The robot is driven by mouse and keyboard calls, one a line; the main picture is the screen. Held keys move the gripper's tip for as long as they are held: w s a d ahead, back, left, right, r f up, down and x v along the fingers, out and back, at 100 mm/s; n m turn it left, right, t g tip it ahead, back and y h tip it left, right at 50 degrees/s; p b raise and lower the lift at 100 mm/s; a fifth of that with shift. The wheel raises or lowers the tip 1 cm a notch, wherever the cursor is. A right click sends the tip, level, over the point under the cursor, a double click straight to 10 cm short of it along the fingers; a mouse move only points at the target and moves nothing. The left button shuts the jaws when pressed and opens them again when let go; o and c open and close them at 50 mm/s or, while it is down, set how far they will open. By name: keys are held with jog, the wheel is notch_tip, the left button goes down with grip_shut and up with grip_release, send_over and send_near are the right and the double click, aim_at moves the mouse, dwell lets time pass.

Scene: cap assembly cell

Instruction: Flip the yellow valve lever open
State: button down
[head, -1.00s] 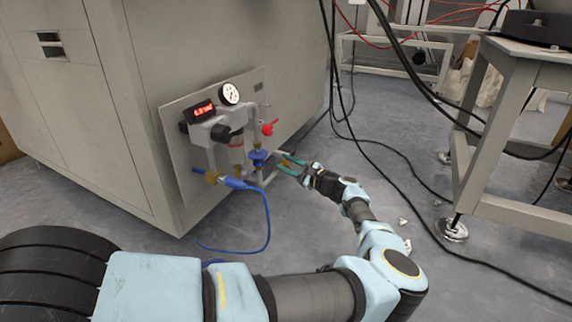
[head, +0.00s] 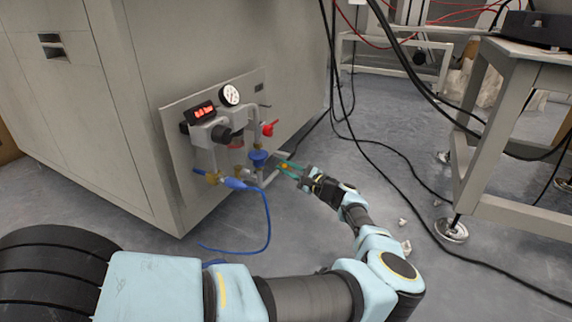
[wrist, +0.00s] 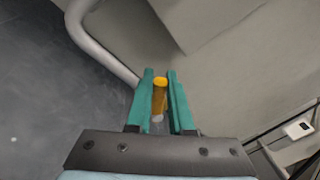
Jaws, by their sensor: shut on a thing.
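The yellow valve lever (wrist: 160,84) shows between the two green fingers of my gripper (wrist: 160,92) in the wrist view. The fingers are shut on it from both sides, and its rounded end stands up between them. In the head view, only a small part of the yellow lever (head: 284,166) shows at the fingers of my gripper (head: 288,167), low at the right side of the pipe panel. The lever's pivot and valve body are hard to make out there.
The panel carries a round gauge (head: 229,95), a red digital display (head: 203,110), a red handle (head: 270,128) and a blue valve (head: 258,158). A blue hose (head: 268,220) hangs to the floor. Black cables lie right of my arm. A grey pipe (wrist: 95,45) runs close to my fingers.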

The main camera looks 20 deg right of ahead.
jog(key=shift+s+f+n, duration=0.15)
jog(key=shift+f+n, duration=0.05)
jog(key=shift+n, duration=0.3)
jog(key=c, duration=0.8)
grip_release()
jog(key=shift+a, duration=0.1)
